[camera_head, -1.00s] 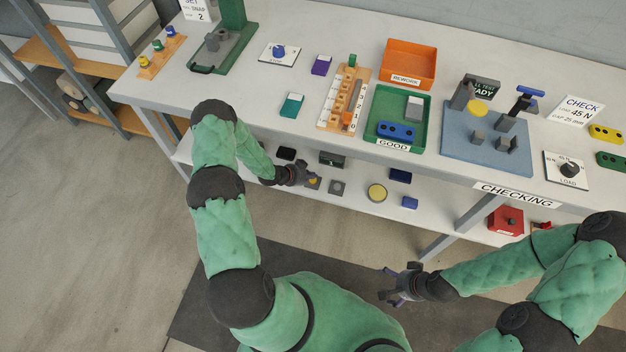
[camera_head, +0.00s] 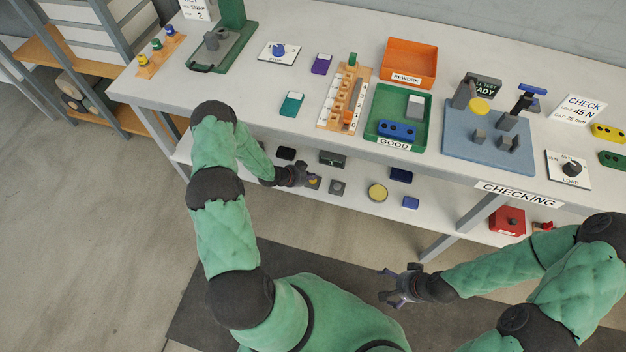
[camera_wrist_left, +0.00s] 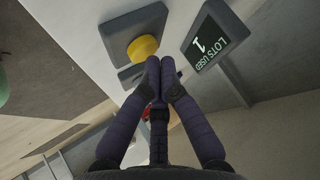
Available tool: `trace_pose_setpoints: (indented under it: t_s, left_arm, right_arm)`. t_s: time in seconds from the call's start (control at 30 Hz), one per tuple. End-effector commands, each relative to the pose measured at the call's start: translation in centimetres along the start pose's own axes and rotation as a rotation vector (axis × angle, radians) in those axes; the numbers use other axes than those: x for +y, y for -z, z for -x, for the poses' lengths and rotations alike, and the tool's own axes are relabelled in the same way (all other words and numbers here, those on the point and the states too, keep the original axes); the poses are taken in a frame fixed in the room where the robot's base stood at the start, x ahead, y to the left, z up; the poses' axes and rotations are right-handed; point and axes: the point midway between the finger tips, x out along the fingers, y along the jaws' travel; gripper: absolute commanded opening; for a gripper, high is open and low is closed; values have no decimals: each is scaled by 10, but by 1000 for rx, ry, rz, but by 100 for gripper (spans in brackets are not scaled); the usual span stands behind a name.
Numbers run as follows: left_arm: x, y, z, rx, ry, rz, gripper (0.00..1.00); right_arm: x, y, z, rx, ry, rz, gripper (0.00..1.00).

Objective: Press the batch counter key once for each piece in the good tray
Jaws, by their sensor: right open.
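The green good tray (camera_head: 376,112) on the bench holds a blue block with two dark holes (camera_head: 397,130) and a white-and-grey block (camera_head: 415,106). A grey box with a round yellow key (camera_wrist_left: 143,47) shows in the left wrist view, beside a dark display (camera_wrist_left: 213,37) reading "LOTS USED 1". The display also stands on the lower shelf in the head view (camera_head: 333,158). My left gripper (camera_wrist_left: 165,66) is shut and empty, its fingertips close to the yellow key; contact cannot be told. My right gripper (camera_head: 390,286) is open and empty, away from the bench.
The upper bench (camera_head: 262,102) overhangs the lower shelf (camera_head: 245,163). A scale rack (camera_head: 343,97) and an orange rework tray (camera_head: 408,62) stand by the good tray.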

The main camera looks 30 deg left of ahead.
Motion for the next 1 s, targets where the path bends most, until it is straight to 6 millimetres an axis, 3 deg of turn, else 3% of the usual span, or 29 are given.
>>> trace_pose_setpoints:
  t_s: [1.0]
  left_arm:
    - [2, -6, -6, 0, 0, 0, 0]
  right_arm:
    - [3, 0, -8, 0, 0, 0, 92]
